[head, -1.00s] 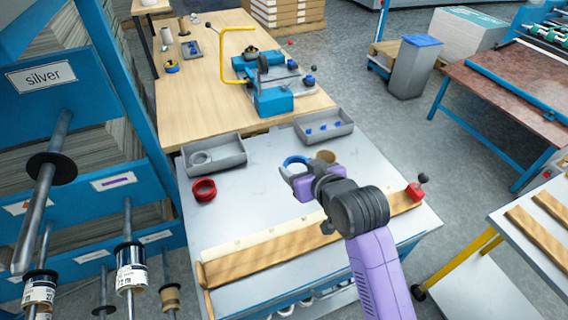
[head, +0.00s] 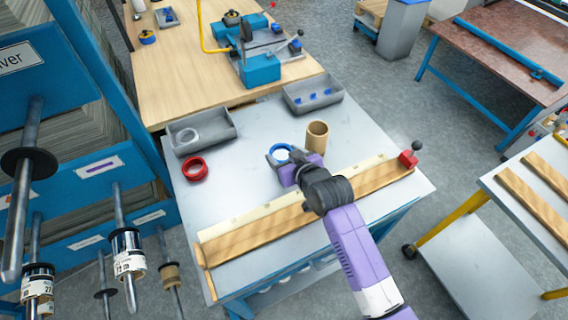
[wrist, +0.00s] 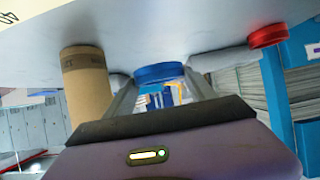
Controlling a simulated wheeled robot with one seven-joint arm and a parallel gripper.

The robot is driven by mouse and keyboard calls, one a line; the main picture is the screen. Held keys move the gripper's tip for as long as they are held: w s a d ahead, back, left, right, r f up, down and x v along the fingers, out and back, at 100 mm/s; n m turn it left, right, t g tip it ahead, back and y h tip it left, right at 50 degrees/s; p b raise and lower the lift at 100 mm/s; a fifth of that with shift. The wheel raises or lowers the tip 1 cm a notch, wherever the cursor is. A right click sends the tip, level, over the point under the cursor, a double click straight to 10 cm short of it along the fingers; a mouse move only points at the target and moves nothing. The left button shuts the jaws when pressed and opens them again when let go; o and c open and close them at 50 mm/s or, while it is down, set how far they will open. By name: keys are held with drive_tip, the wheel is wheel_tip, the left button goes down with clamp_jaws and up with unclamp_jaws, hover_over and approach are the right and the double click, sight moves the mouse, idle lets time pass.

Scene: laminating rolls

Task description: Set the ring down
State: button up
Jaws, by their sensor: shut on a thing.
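My gripper (head: 283,158) is shut on a blue ring (head: 281,152) over the bare middle of the grey table (head: 245,160). In the wrist view the blue ring (wrist: 160,72) sits between the fingertips, close to the table surface. I cannot tell whether it touches the table. A cardboard core (head: 317,136) stands upright to the right of the ring, apart from it; it also shows in the wrist view (wrist: 86,85). A red ring (head: 194,169) lies on the table to the left; it shows at the upper right in the wrist view (wrist: 267,36).
A grey tray (head: 224,130) holds a pale ring. Another grey tray (head: 332,98) holds small blue pieces. Free table lies between the red ring and my gripper.

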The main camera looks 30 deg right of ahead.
drive_tip(key=shift+f, duration=2.45)
drive_tip(key=shift+f, duration=0.15)
drive_tip(key=o, duration=1.4)
drive_tip(key=shift+o, duration=0.2)
